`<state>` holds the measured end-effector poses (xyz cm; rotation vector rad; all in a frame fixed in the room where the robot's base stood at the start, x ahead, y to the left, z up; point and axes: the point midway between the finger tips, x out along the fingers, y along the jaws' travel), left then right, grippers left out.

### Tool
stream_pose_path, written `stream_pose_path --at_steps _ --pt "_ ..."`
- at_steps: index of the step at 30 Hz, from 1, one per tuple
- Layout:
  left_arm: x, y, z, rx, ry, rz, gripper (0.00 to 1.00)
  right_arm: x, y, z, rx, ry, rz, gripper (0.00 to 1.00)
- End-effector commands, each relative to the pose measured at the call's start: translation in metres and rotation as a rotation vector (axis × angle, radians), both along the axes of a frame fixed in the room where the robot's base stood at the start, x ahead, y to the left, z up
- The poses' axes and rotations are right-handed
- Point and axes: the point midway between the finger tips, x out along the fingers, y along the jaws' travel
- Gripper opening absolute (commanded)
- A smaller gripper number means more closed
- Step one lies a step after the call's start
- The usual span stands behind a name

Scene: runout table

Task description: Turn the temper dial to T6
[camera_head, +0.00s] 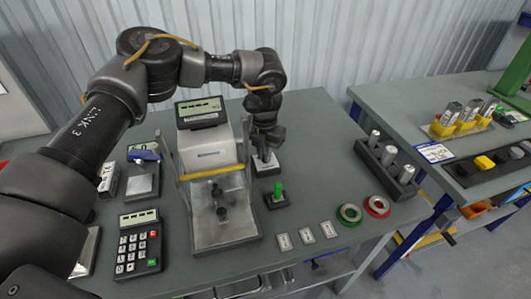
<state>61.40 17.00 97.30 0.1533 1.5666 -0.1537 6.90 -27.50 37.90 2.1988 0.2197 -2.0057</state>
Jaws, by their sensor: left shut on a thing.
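My left gripper (264,152) comes down from above, just right of the white machine, onto a small dark box with a pale top plate (266,171). The temper dial seems to be on this box. The gripper is shut on its knob, which the fingers and wrist hide. I cannot read any T marks or the pointer at this size. My right gripper is not in view.
The white machine (207,152) with a display and yellow bar stands left of the gripper. A green switch (279,190) is just in front of the dial box. Green (349,214) and red (377,206) rings and a block with metal cylinders (388,168) are to the right. A keypad (138,246) is front left.

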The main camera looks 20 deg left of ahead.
Motion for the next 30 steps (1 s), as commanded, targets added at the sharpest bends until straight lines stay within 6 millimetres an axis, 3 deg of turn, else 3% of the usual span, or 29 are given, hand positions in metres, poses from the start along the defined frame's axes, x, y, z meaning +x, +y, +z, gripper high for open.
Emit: stream_pose_path --at_steps 16,17,21,30 --pt "0.0015 0.0008 0.0015 0.0 -0.005 -0.025 0.0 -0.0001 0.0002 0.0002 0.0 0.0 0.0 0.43" --pt "0.0015 0.0009 0.0015 0.0 -0.005 -0.025 0.13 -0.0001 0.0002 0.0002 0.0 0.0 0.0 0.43" --pt "0.0012 0.0008 0.0012 0.0 -0.004 -0.025 0.32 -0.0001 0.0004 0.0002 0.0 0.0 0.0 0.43" --pt "0.0007 0.0006 0.0014 0.0 -0.002 -0.026 0.33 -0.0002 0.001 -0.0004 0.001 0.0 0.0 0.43"
